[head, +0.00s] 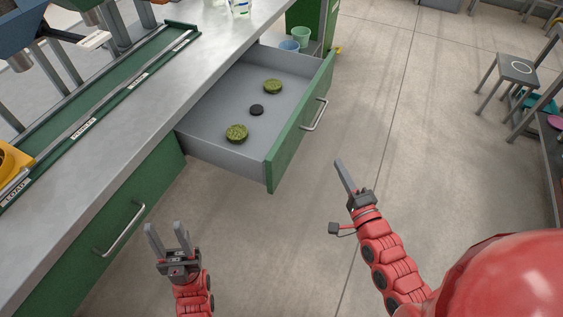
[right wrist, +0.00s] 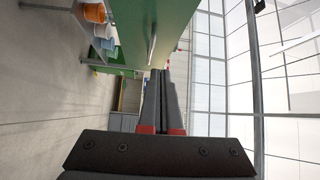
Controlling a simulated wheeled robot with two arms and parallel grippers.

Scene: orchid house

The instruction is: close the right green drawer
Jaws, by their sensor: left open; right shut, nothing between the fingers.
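The right green drawer (head: 287,135) stands pulled out from under the metal bench in the head view. Its grey tray holds two mossy green discs (head: 237,133) (head: 272,87) and a small black disc (head: 257,110). A metal bar handle (head: 314,114) is on its green front. My right gripper (head: 340,165) is shut and empty, in front of the drawer front and apart from it; its fingers also show together in the right wrist view (right wrist: 162,90). My left gripper (head: 166,232) is open and empty, near the shut left green drawer (head: 140,205).
The metal bench top (head: 150,115) runs along the left with a green rail tray on it. Blue and green pots (head: 289,46) stand beyond the drawer. A grey stool (head: 517,68) is at the far right. The floor in front of the drawer is clear.

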